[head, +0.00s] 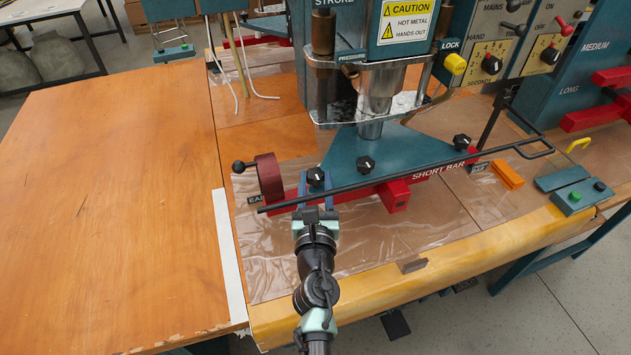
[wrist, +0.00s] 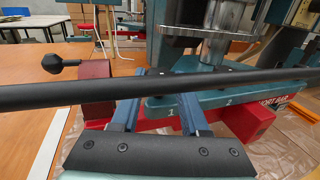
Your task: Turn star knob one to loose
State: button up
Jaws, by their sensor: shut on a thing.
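Star knob one (head: 315,176) is a black knob with a white mark at the left end of the teal triangular plate (head: 385,152). My gripper (head: 317,182) reaches it from the front, with its two blue fingers on either side of the knob, shut on it. In the wrist view the blue fingers of my gripper (wrist: 158,92) pass under a black bar that hides most of the knob. A "1" marks the plate between the fingers. How far the knob is turned cannot be told. Two similar star knobs sit at the middle (head: 365,163) and right (head: 461,141) of the plate.
A long black bar (head: 430,168) crosses just over my fingers. The red short bar (head: 396,195) runs below the plate. A red disc with a black ball handle (head: 268,177) stands close left. The wooden table (head: 110,200) at left is clear.

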grip_shut()
jog(key=shift+d, duration=0.15)
